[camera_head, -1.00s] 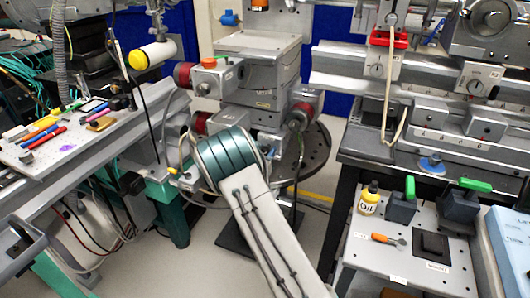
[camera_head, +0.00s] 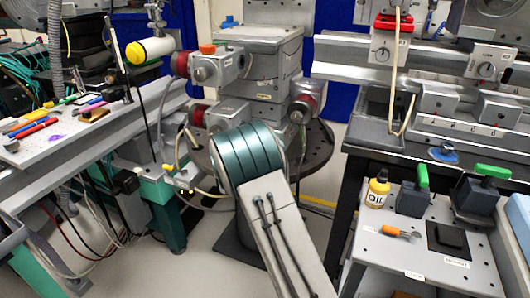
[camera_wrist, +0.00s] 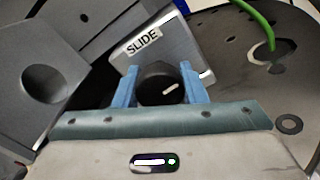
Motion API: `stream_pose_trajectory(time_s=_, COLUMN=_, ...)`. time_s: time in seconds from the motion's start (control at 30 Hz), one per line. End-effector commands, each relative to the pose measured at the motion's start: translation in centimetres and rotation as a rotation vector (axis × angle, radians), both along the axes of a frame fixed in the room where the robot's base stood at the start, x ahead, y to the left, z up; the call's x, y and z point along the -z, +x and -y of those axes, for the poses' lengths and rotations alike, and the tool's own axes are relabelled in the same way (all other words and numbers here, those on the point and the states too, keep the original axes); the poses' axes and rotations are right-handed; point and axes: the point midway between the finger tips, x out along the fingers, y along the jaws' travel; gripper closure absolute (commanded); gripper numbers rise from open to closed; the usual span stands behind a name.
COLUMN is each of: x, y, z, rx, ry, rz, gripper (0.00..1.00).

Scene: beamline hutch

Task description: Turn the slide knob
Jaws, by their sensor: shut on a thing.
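In the wrist view, the slide knob (camera_wrist: 154,86) is round and black with a short white mark pointing up and to the right. It sits on the front of a grey block below a white label (camera_wrist: 142,40) reading SLIDE. My gripper (camera_wrist: 158,68) has its two blue fingers on either side of the knob and is shut on it. The knob's lower side is partly hidden by the gripper body. In the head view, my arm reaches in front of the grey stage stack (camera_head: 262,75), and I cannot make out the gripper or the knob there.
A grey block with a round hole (camera_wrist: 45,83) is close to the left of my gripper. A green cable (camera_wrist: 257,22) is at upper right. In the head view, a trolley with an oil bottle (camera_head: 377,190) stands at right, and a tool-covered breadboard (camera_head: 75,118) at left.

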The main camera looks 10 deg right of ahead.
Motion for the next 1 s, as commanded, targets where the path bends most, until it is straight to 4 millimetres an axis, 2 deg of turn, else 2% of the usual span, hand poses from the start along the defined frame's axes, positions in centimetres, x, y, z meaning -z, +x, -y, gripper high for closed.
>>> stream_pose_trajectory(time_s=0.6, x=-0.01, y=0.07, z=-0.37, rx=-0.007, ry=0.044, rz=0.027, gripper=0.85)
stream_pose_trajectory(time_s=0.63, x=-0.01, y=0.07, z=-0.37, rx=-0.007, ry=0.044, rz=0.027, gripper=0.59)
stream_pose_trajectory(time_s=0.7, x=-0.01, y=0.07, z=-0.33, rx=-0.005, ry=0.044, rz=0.028, gripper=0.41)
stream_pose_trajectory(time_s=1.0, x=-0.01, y=-0.05, z=0.06, rx=0.001, ry=0.043, rz=0.026, gripper=0.41)
